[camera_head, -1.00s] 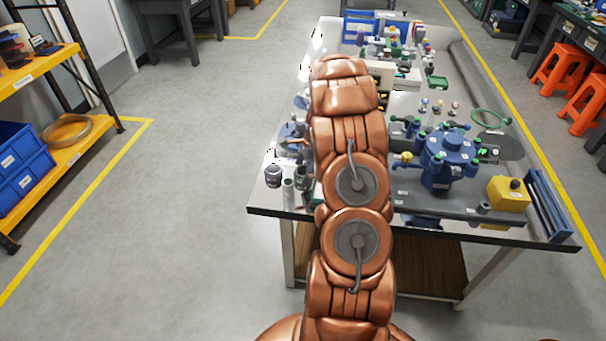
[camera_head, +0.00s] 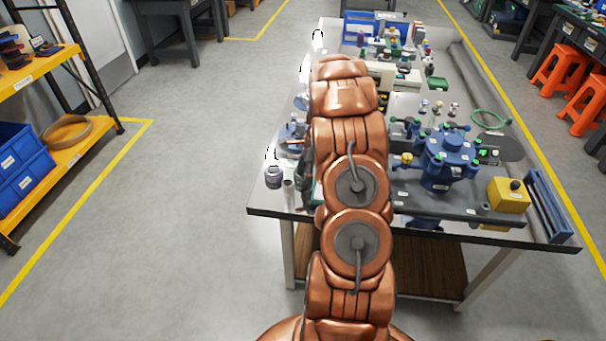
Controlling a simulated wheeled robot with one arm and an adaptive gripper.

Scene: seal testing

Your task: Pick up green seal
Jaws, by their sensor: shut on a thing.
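My copper arm covers the middle of the view, and my gripper is hidden behind it. I cannot see the fingers or anything between them. A thin green ring (camera_head: 489,120), which may be the green seal, lies on the right side of the table (camera_head: 420,232), well away from my arm. A dark, narrow shape (camera_head: 306,172) shows at the left edge of my arm; I cannot tell what it is.
A blue pump-like body (camera_head: 447,157) and a yellow block (camera_head: 508,194) stand right of my arm. A dark jar (camera_head: 273,177) stands near the left front corner. Crowded small parts fill the back. Floor at left is clear.

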